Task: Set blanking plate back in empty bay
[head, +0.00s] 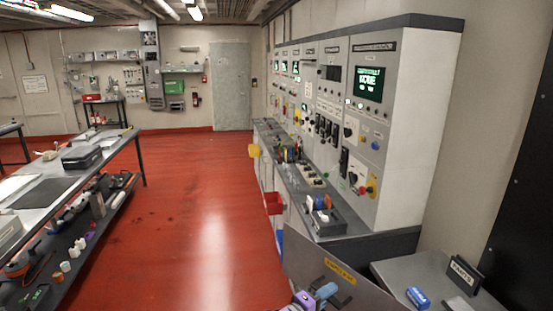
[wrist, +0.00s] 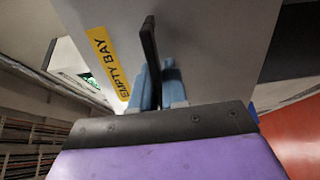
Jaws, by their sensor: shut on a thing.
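The blanking plate (head: 306,262) is a large grey panel with a yellow "EMPTY BAY" label (head: 340,270) and a black handle. It is tilted at the bottom of the head view, in front of the cabinet row. My gripper (head: 326,292), purple with blue fingers, is at the handle. In the wrist view the blue fingers (wrist: 158,88) are shut on the black handle (wrist: 149,45), and the plate (wrist: 215,35) fills much of the picture. The bay opening itself cannot be made out.
Grey control cabinets (head: 405,130) line the right, with a cluttered ledge (head: 330,228) along their front. A small side table (head: 400,268) holds a blue box (head: 418,297) and a black sign (head: 465,275). A workbench (head: 110,150) stands left. The red floor (head: 195,210) between is clear.

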